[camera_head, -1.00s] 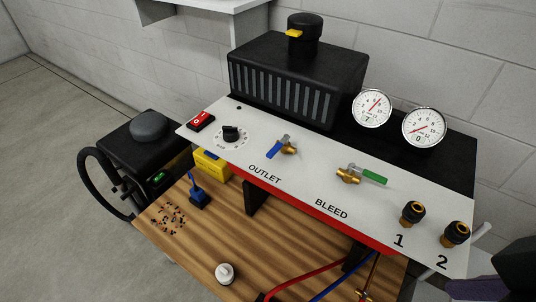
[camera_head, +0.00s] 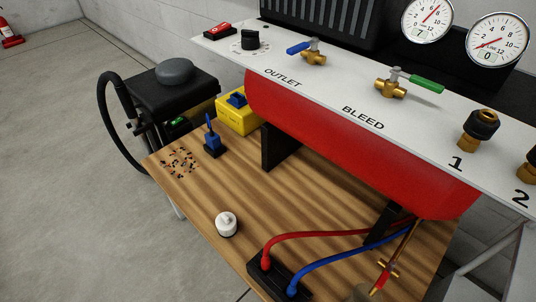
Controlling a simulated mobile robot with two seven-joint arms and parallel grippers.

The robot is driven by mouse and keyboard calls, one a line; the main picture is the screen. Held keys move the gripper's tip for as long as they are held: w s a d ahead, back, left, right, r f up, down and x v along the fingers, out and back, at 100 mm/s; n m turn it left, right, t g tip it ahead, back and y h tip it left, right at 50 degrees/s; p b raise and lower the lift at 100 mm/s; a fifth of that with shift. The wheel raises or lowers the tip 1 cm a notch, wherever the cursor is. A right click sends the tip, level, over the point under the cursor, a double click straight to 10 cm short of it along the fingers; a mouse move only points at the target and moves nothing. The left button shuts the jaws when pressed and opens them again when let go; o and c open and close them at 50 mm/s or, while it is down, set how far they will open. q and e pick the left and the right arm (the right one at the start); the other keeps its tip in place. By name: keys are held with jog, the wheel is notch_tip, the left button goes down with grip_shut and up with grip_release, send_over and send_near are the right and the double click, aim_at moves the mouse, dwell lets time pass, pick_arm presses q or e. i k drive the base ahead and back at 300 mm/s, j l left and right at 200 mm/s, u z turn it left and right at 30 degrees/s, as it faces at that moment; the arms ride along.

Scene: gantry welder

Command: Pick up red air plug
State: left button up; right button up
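A red hose (camera_head: 330,234) runs across the wooden table at the lower middle. Its red end (camera_head: 266,262) stands in a black block (camera_head: 262,280) near the table's front; I take this end for the red air plug. A blue hose (camera_head: 345,252) runs beside it, and its blue end (camera_head: 292,290) stands in the same block, nearer the picture's bottom edge. Both hoses run to the right, towards a dark upright under the panel. Neither of my grippers is in view.
The white panel (camera_head: 345,90) with valves, gauges and ports 1 and 2 overhangs the table (camera_head: 200,180), above a red tank (camera_head: 350,145). A white knob-like piece (camera_head: 226,224) stands left of the block. A brass torch-like part (camera_head: 390,268) is at the right.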

aim_at(266, 260)
jog(key=k+l+u, duration=0.1)
jog(key=l+u, duration=0.15)
jog(key=k+l+u, duration=0.1)
jog(key=l+u, duration=0.15)
jog(key=k+l+z, duration=0.1)
jog(key=k+l, duration=0.4)
jog(key=l, duration=0.2)
